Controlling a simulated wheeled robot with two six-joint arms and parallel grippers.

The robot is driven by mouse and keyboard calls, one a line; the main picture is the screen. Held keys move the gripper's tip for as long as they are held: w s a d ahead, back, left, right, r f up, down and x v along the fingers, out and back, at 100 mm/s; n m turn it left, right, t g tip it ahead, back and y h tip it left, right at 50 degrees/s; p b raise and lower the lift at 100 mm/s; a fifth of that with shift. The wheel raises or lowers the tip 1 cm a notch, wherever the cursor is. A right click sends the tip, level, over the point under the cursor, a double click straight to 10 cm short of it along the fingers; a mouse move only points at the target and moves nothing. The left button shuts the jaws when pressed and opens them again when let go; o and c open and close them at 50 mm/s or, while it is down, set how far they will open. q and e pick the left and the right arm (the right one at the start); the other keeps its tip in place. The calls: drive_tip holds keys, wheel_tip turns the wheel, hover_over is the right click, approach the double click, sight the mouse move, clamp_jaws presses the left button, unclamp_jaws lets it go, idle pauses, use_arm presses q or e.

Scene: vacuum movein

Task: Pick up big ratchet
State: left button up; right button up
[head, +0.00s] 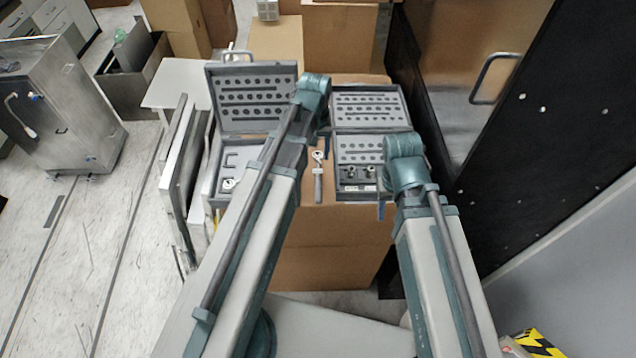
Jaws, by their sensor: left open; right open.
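A silver ratchet with a long handle (318,184) lies on the cardboard box top between two open grey tool cases, head toward the back. A smaller silver piece (228,184) sits in the left case; I cannot tell what it is. My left gripper (325,117) is above the back of the box, beyond the ratchet, mostly hidden by its own wrist. My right gripper (382,196) hangs by the right case's front right corner, right of the ratchet, also partly hidden. Both are open, and I see nothing held.
The left case (253,98) and right case (370,105) have raised lids with rows of holes. Sockets (359,171) sit in the right case. The cardboard box (328,245) supports them. A dark panel (535,150) stands close on the right; grey panels (180,170) lean on the left.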

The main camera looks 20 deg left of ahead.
sight(318, 174)
use_arm(q)
drive_tip(key=shift+f+b, duration=1.4)
drive_tip(key=shift+f, duration=0.55)
drive_tip(key=f+b, duration=0.5)
drive_tip(key=shift+w+d+f, duration=0.15)
drive_tip(key=shift+d, duration=0.15)
drive_tip(key=shift+c, duration=0.2)
clamp_jaws()
